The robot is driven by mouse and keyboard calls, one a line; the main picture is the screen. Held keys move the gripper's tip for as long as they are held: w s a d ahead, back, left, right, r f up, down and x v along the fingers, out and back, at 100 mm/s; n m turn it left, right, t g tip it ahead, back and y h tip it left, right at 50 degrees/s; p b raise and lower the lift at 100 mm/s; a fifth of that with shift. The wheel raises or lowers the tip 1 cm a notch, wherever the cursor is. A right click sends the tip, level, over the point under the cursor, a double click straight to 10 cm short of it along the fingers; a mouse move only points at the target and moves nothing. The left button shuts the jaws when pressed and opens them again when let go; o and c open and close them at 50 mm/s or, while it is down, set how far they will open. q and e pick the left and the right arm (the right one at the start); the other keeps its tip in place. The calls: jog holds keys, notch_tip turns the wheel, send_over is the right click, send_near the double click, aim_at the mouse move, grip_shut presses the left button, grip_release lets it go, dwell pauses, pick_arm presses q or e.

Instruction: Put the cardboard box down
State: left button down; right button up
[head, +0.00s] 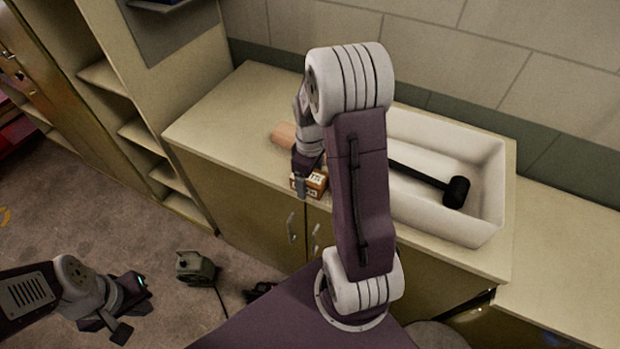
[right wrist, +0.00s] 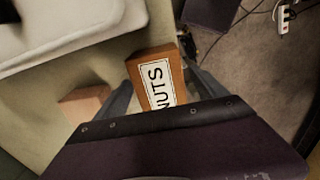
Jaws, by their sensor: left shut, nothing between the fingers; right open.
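The cardboard box (head: 316,183) is small and brown with a white label, at the front edge of the beige counter (head: 225,121). In the right wrist view the box (right wrist: 152,72) shows its label reading "NUTS". My right gripper (head: 304,187) is over the box, with its fingers on either side of it; in the right wrist view its jaws (right wrist: 158,88) are open around the box. Whether a finger touches the box, I cannot tell. My left gripper (head: 126,310) is shut and empty, low over the floor at the left.
A tan block (head: 284,135) lies on the counter behind the box. A white sink (head: 484,226) with a black mallet (head: 455,192) is to the right. A grey-green device (head: 195,267) with a cable is on the floor. The counter's left part is clear.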

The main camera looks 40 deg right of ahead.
jog(key=shift+w+a+f, duration=0.1)
jog(key=shift+f, duration=0.4)
grip_shut()
jog(key=shift+r, duration=0.1)
